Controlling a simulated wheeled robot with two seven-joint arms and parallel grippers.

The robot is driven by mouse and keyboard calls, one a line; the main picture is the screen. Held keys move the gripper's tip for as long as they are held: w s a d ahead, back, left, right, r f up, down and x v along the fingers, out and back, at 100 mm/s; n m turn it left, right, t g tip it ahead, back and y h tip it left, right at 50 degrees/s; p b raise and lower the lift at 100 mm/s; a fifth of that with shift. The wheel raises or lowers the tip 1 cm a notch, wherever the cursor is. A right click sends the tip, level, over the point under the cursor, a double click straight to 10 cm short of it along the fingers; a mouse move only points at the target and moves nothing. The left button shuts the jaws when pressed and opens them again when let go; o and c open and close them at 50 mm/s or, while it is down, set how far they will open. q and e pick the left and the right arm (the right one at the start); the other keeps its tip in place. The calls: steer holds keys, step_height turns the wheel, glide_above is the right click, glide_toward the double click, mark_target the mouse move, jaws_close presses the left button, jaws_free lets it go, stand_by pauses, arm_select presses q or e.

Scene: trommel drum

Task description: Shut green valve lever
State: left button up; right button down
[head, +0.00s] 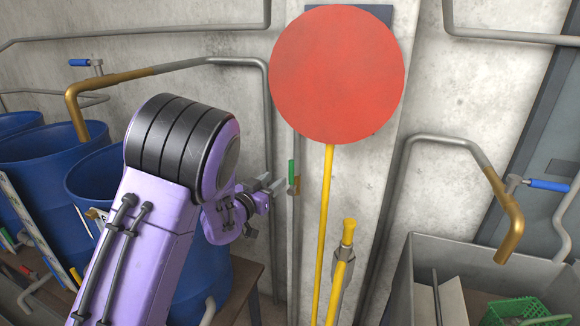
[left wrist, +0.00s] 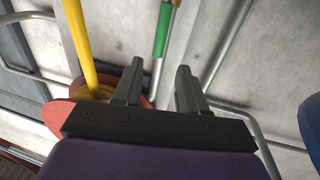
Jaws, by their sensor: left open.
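The green valve lever (head: 291,173) stands upright against a thin vertical pipe on the wall, just above a small brass valve body (head: 294,187). My left gripper (head: 276,183) is open and empty, with its fingers pointing right, close to the lever at its left. In the left wrist view the green lever (left wrist: 162,30) shows ahead of the open fingers (left wrist: 159,68), in line with the gap between them. I cannot tell whether a finger touches it. My right gripper is not in view.
A yellow pole with a large red disc (head: 337,74) stands right of the lever, and a yellow-tipped nozzle (head: 348,232) is lower right. Blue barrels (head: 90,180) stand left behind my arm. A grey bin (head: 415,262) and a blue-handled tap (head: 549,185) are at right.

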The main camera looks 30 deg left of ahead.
mark_target(290, 169)
arm_select(q)
steer(key=w+p, duration=0.1)
steer(key=w, duration=0.4)
steer(key=w+p, duration=0.2)
steer(key=w, duration=0.3)
steer(key=shift+w+a+f, duration=0.15)
steer(key=shift+f, duration=0.05)
steer(key=shift+c, duration=0.3)
jaws_close()
